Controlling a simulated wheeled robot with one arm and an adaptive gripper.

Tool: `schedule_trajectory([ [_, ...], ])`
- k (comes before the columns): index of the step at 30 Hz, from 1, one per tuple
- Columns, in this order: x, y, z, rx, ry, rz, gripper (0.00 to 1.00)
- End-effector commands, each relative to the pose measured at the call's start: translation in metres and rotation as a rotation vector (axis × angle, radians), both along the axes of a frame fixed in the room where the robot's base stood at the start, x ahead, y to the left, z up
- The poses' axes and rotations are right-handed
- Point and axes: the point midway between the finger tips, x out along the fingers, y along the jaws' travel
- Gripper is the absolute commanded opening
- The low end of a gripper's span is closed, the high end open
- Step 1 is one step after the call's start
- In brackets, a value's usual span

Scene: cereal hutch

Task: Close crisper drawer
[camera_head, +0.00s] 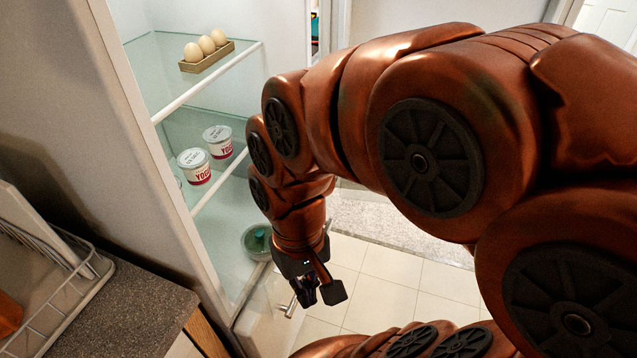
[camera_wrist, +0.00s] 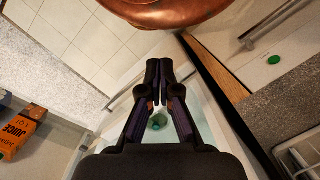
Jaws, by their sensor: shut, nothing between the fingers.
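The crisper drawer (camera_head: 262,322) is the pale box low in the open fridge, standing out in front of the shelves. Its metal bar handle (camera_head: 290,307) shows beside my gripper (camera_head: 307,297). In the wrist view, my gripper (camera_wrist: 160,68) has its dark fingers together and empty. A thin bar, apparently the same handle, runs behind the fingers on the left (camera_wrist: 122,88). My fingers hang close to the drawer front; whether they touch it I cannot tell. My fingers and arm hide part of the drawer.
The fridge shelves hold eggs (camera_head: 205,50), yogurt cups (camera_head: 195,166) and a green bowl (camera_head: 257,241). An orange juice carton (camera_wrist: 20,131) stands at left in the wrist view. A counter (camera_head: 110,312) with a dish rack (camera_head: 62,262) borders the fridge. Tiled floor (camera_head: 395,283) lies open at right.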

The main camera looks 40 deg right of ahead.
Motion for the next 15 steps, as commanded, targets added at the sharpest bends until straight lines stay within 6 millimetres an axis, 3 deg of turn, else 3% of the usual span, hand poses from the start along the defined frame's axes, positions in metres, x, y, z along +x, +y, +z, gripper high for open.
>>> schedule_trajectory([
  [8,0.070,-0.014,-0.027,0.124,0.019,-0.516,0.00],
  [15,0.132,-0.060,-0.048,0.252,0.050,-0.995,0.00],
])
